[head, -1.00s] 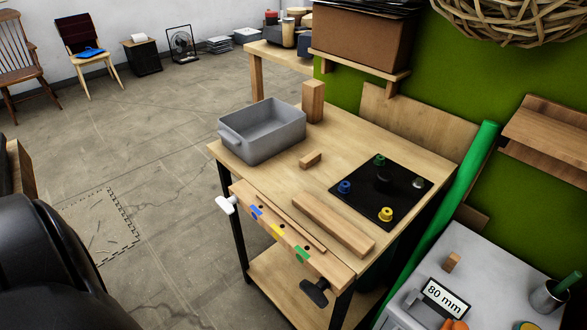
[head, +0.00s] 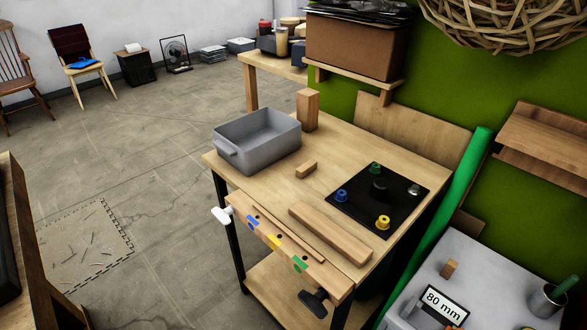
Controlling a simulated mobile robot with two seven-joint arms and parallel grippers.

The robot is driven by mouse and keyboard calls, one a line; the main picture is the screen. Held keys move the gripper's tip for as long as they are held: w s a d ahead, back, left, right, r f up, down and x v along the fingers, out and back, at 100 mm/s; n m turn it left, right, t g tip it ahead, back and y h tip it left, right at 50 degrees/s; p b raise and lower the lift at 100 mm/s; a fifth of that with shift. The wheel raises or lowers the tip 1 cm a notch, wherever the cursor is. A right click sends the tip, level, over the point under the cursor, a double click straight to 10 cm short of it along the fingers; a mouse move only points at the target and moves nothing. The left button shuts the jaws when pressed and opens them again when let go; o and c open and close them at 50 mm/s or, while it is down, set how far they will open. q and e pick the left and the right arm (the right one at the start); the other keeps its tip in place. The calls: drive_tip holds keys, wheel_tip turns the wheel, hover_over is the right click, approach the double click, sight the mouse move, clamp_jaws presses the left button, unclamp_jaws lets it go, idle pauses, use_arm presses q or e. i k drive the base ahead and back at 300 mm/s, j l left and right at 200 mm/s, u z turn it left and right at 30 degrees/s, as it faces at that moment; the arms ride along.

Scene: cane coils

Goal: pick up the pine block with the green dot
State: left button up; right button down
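Several plain wooden blocks show in the head view, and I can see no green dot on any of them. A tall block (head: 308,110) stands upright at the back of the workbench. A small block (head: 306,170) lies on the bench in front of the grey bin (head: 258,158). A long block (head: 330,234) lies near the bench's front edge. Another small block (head: 449,269) stands on the grey table at the right. Neither of my grippers is in view.
A black mat (head: 352,208) on the workbench (head: 240,187) holds blue, green, yellow and grey knob-like pieces. A green tube (head: 450,204) leans between the bench and the grey table (head: 478,257).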

sight(303, 171)
drive_tip(key=i+j+z, duration=0.1)
drive_tip(key=j+z, duration=0.15)
drive_tip(key=z, duration=0.2)
drive_tip(key=j+z, duration=0.55)
drive_tip(key=z, duration=0.3)
